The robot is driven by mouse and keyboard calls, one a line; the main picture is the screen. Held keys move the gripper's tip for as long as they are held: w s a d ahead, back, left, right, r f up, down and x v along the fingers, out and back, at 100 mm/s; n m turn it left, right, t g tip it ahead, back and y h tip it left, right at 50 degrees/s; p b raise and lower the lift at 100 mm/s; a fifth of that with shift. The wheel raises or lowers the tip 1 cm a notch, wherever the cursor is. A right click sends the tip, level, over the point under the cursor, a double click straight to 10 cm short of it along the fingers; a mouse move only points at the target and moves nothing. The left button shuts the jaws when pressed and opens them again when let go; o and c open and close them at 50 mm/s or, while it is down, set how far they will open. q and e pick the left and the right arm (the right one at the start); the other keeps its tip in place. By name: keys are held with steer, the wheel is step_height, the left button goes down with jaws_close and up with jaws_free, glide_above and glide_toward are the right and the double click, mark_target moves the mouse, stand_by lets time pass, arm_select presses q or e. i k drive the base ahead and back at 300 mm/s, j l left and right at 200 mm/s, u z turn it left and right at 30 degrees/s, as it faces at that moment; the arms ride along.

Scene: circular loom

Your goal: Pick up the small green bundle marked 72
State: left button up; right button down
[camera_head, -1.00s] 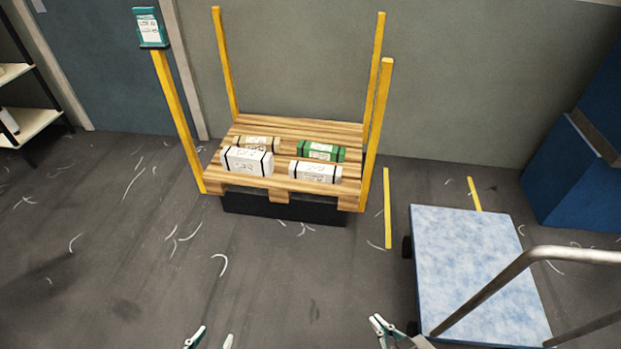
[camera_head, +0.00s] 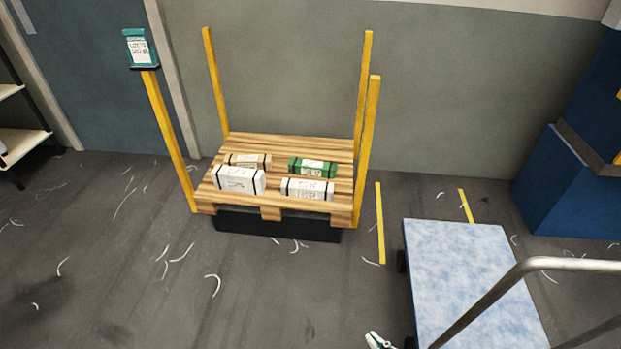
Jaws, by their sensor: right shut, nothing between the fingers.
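The small green bundle (camera_head: 313,167) lies at the back right on a wooden pallet (camera_head: 290,146). It has dark bands and a white label; the writing is too small to read. A white bundle (camera_head: 307,189) lies in front of it. Another white bundle (camera_head: 239,179) is at the front left, with a tan bundle (camera_head: 247,160) behind it. My right gripper (camera_head: 376,341) shows only in part at the bottom edge, well in front of the pallet and apart from every bundle. It is shut and empty. My left gripper is out of view.
Yellow posts (camera_head: 169,137) rise at the pallet's corners, one carrying a teal-framed sign (camera_head: 140,49). A blue-topped cart (camera_head: 455,262) with a metal handle (camera_head: 528,268) stands front right. Blue boxes (camera_head: 563,187) stand far right. The floor (camera_head: 120,265) before the pallet is mostly clear, with scattered pale strands.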

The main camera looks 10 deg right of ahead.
mark_target(296, 166)
steer(key=i+j+z, duration=0.15)
steer(key=i+z, duration=0.15)
steer(key=i, duration=0.2)
steer(key=i+j+z, duration=0.3)
steer(key=i, duration=0.2)
steer(key=i+j+z, duration=0.3)
steer(key=i+j, duration=0.15)
steer(key=i, duration=0.25)
steer(key=i+j+z, duration=0.15)
steer(key=i, duration=0.2)
